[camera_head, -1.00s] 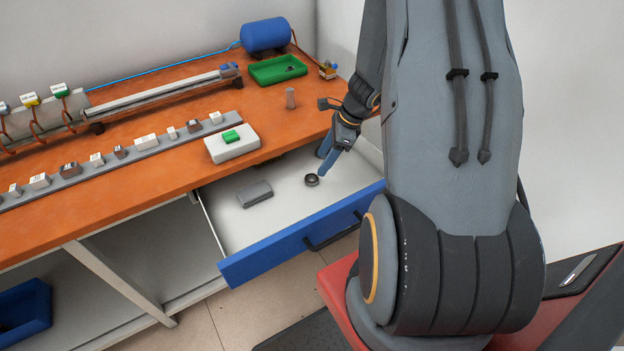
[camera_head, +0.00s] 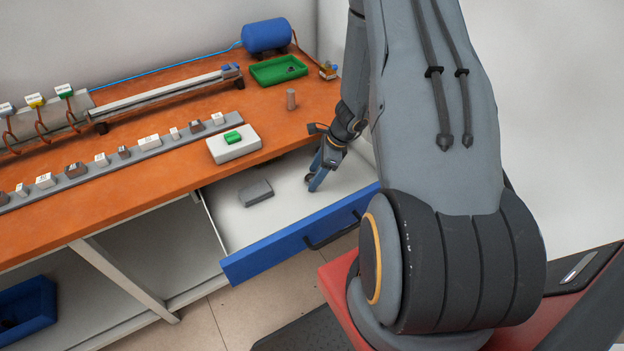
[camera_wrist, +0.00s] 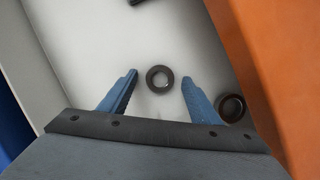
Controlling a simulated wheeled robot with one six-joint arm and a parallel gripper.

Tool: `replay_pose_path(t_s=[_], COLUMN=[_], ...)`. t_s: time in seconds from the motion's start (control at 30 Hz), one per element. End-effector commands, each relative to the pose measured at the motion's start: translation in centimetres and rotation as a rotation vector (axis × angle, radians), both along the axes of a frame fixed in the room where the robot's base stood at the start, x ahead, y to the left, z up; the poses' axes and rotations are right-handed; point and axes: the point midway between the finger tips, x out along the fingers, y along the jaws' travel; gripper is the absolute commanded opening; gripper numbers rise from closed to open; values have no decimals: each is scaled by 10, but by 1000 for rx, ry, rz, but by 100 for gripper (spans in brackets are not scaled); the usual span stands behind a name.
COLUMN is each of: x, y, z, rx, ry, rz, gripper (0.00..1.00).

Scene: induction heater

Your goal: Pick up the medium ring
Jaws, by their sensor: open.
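Two dark round rings lie in the open drawer (camera_head: 240,222) in the wrist view. The smaller-looking ring (camera_wrist: 160,90) lies between the two blue fingertips of my gripper (camera_wrist: 160,78), with a gap on each side. The larger-looking ring (camera_wrist: 231,117) lies outside the right finger, near the drawer's edge by the orange bench. I cannot tell for sure which is the medium ring. In the head view my gripper (camera_head: 314,178) is open, low over the drawer floor, and largely hides the rings.
A grey block (camera_head: 256,193) lies in the drawer, left of my gripper. The orange bench top (camera_head: 180,180) overhangs the drawer at the back. The blue drawer front (camera_head: 285,245) stands toward me. A white box with a green button (camera_head: 234,145) sits on the bench edge.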

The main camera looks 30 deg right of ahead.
Motion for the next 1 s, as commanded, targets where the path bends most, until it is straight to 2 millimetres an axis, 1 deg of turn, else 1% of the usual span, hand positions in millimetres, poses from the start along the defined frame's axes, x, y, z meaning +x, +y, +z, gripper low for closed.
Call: replay_pose_path(t_s=[0.07,0.17,0.3,0.37,0.6,0.77,0.87,1.0], x=[0,0,0,0,0,1,1,2], y=[0,0,0,0,0,-1,-1,-1], z=[0,0,0,0,1,8,17,38], rx=[0,0,0,0,0,0,-1,-2], ry=[0,0,0,0,-1,-2,-4,-4], rz=[0,0,0,0,0,0,1,0], gripper=[57,42,18,10,10,10,10,10])
